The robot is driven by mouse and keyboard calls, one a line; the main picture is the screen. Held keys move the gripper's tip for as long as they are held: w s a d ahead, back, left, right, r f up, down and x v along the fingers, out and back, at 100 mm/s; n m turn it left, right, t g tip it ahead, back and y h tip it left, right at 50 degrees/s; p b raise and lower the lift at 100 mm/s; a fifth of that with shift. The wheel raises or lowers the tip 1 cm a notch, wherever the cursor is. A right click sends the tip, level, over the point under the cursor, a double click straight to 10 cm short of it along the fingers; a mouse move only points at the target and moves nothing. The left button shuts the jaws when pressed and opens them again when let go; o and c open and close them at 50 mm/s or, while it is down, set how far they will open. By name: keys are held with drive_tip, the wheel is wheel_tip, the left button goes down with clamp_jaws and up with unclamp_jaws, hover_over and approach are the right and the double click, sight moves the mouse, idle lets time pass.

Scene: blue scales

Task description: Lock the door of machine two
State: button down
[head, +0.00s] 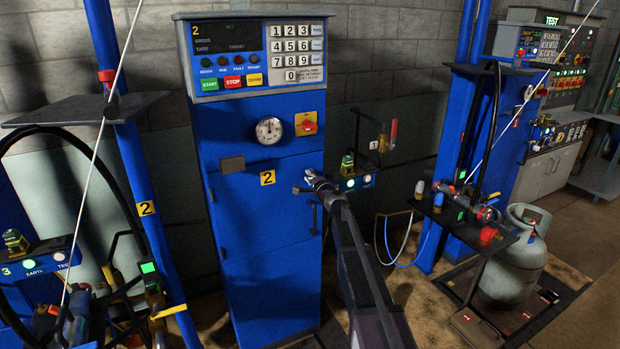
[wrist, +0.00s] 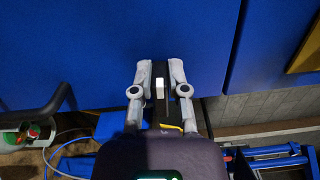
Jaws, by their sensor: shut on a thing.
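Machine two (head: 258,190) is a tall blue cabinet with a yellow "2" label. Its blue door (head: 262,250) looks closed, with a dark bar handle (head: 313,216) at its right edge, also visible at the left in the wrist view (wrist: 45,108). My gripper (head: 308,184) is at the door's upper right, above the handle. In the wrist view my gripper (wrist: 160,75) has its fingers closed around a small dark lock piece with a white face (wrist: 158,88), against the blue door. The fingers hide much of this piece, so its turn angle cannot be told.
Above the door are a round gauge (head: 269,130), a red switch on a yellow plate (head: 307,123) and a keypad panel (head: 297,53). A blue post (head: 147,208) stands left. A grey gas cylinder (head: 525,250) on a scale stands right.

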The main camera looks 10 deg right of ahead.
drive_tip(key=shift+f+n, duration=0.15)
drive_tip(key=shift+n, duration=0.45)
drive_tip(key=c, duration=0.6)
unclamp_jaws()
drive_tip(key=shift+c, duration=0.2)
drive_tip(key=v, duration=1.2)
